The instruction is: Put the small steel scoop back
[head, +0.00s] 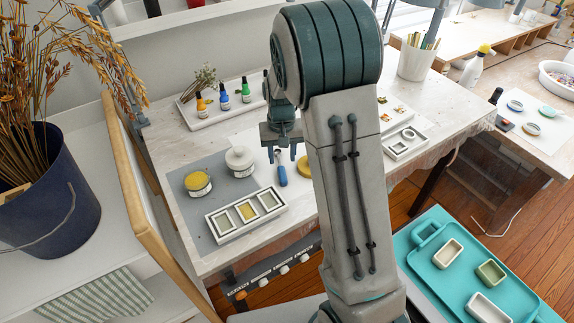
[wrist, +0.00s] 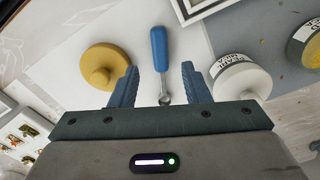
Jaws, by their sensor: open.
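The small scoop lies on the white table, its blue handle (head: 281,174) showing in the head view. In the wrist view its blue handle (wrist: 159,48) points away from me and its small steel end (wrist: 164,97) lies between my fingers as seen from above. My gripper (head: 283,152) is open and empty above the scoop; its two blue fingers also show in the wrist view (wrist: 160,86). A yellow-filled jar (head: 198,184) stands without a lid on the grey mat. A lidded white jar (head: 240,162) stands beside it. A yellow knobbed lid (wrist: 106,65) lies beside the scoop.
A white three-part tray (head: 219,222) lies at the mat's front. A tray with several small bottles (head: 204,119) stands behind. A framed white tray (head: 404,143) is right of my arm. A turquoise tray (head: 437,277) with moulds is lower right. A vase of dried stems (head: 40,205) stands left.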

